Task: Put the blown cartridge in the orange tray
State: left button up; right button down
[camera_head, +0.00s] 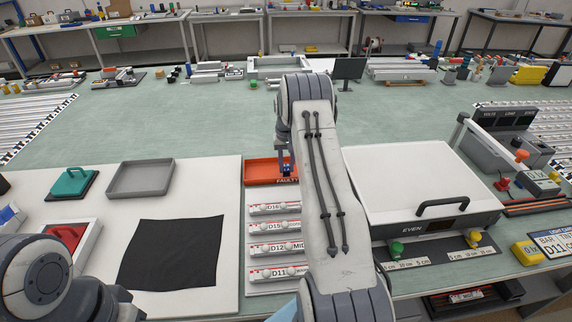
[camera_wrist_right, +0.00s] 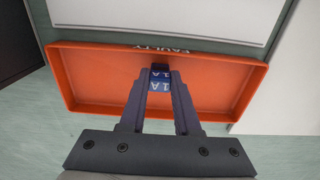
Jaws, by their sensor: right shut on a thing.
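The orange tray (camera_head: 261,171), marked FAULTY, lies on the bench beyond the row of labelled bars. In the right wrist view the tray (camera_wrist_right: 95,85) is empty where it shows.
Labelled bars (camera_head: 275,227) lie in front of the tray. A white box with a handle (camera_head: 415,185) stands to the right. A grey tray (camera_head: 141,177), black cloth (camera_head: 172,253) and teal-lidded block (camera_head: 71,182) are on the left. Open bench lies behind.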

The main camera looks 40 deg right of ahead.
jog(key=shift+f, duration=0.2)
jog(key=c, duration=0.6)
grip_release()
jog(key=shift+r, duration=0.1)
